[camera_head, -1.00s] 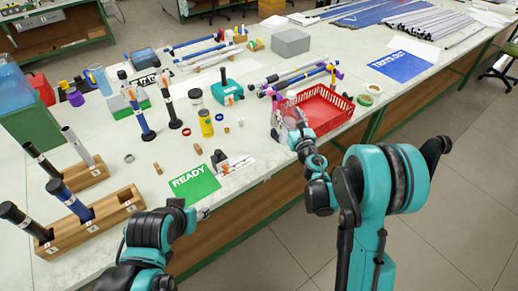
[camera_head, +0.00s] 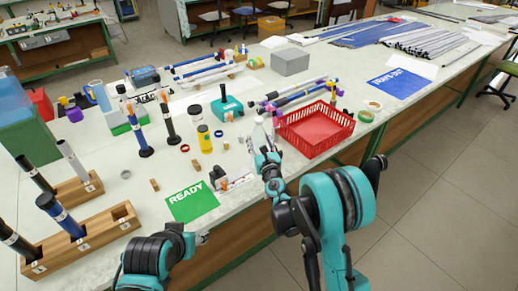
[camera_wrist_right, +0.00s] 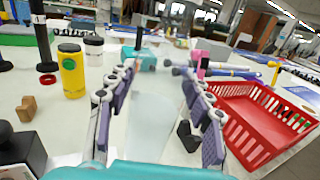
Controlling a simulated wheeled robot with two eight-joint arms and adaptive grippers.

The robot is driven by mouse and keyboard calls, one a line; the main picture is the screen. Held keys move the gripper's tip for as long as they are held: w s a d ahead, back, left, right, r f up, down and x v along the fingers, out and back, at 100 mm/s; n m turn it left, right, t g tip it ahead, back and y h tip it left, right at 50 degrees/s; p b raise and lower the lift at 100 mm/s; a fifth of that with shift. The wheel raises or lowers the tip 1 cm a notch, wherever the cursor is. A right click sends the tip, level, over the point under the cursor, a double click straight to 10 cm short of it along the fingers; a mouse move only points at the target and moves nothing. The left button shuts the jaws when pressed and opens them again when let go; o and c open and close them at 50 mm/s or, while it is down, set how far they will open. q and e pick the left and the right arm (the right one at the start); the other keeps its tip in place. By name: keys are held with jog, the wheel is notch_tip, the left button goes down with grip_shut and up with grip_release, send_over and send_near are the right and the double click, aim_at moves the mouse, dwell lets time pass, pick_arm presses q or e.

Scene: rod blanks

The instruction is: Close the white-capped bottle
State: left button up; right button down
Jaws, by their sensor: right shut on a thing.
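My right gripper (camera_head: 264,150) is just left of the red basket. In the right wrist view its purple-padded fingers (camera_wrist_right: 160,100) stand on either side of a pale, see-through bottle (camera_wrist_right: 150,122) and are shut on it. The bottle shows faintly in the head view (camera_head: 258,130); I cannot make out its top or cap.
The red basket (camera_head: 283,133) stands close on the right gripper's right. A teal box (camera_head: 228,108) is behind it. A small dark block (camera_head: 217,177) and the green READY sheet (camera_head: 192,202) lie to the left. Tape rings (camera_head: 374,106) lie beyond the basket.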

notch_tip(320, 180, down, 4)
jog(key=shift+f+b, duration=0.1)
jog(key=shift+b, duration=0.85)
jog(key=c, duration=0.6)
grip_release()
jog(key=shift+c, duration=0.2)
